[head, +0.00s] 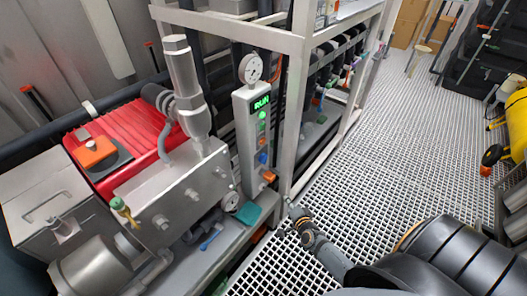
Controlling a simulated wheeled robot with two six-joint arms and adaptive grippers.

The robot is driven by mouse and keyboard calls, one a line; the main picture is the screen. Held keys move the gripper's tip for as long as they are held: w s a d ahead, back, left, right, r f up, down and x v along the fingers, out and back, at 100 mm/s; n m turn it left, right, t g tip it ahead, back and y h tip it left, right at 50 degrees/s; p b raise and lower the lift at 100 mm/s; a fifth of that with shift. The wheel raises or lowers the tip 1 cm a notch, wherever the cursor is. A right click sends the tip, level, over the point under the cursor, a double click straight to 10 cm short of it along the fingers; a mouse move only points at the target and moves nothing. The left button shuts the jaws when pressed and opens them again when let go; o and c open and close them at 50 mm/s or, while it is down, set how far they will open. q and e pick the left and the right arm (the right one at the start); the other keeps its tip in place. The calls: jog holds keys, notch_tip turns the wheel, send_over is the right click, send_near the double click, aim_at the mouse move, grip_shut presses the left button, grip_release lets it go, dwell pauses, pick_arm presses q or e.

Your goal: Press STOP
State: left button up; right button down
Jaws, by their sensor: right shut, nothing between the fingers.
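A narrow upright grey control box (246,130) stands against the white frame post, left of the picture's middle. Its small display (261,102) glows green and reads RUN. Below it are a lit green button (262,115), a blue button (263,158) and an orange part (268,176) near the bottom. No STOP label is legible, so I cannot tell which part is STOP. My right gripper (291,214) is shut and empty, in front of the grating, below and right of the box, apart from it in the picture. My left gripper is out of view.
A red ribbed machine (125,145) with a grey metal block and pipes fills the left. A round gauge (250,68) tops the box. The white frame (296,95) stands just right of it. Open grating floor (400,130) lies to the right, with a yellow object (517,122) at the edge.

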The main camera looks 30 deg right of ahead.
aim_at(263, 141)
pick_arm(q)
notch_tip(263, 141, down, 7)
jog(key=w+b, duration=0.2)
jog(key=b, duration=0.4)
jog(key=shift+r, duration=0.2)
pick_arm(e)
jog(key=w+d+r+m+t+h, duration=0.1)
jog(key=w+r+m+t+h, duration=0.1)
jog(key=r+m, duration=0.5)
jog(key=w+d+r+m+t+h, duration=0.2)
jog(key=w+r+m, duration=0.2)
jog(key=r+m, duration=0.4)
notch_tip(263, 141, up, 3)
jog(key=shift+w+f+h, duration=0.1)
jog(key=shift+w+h, duration=0.05)
jog(key=shift+h, duration=0.15)
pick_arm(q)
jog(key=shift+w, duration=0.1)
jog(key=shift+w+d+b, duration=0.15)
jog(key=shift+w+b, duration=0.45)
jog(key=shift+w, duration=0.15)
pick_arm(e)
jog(key=w+a, duration=0.3)
jog(key=w, duration=0.5)
jog(key=shift+a, duration=0.15)
jog(key=shift+w, duration=0.1)
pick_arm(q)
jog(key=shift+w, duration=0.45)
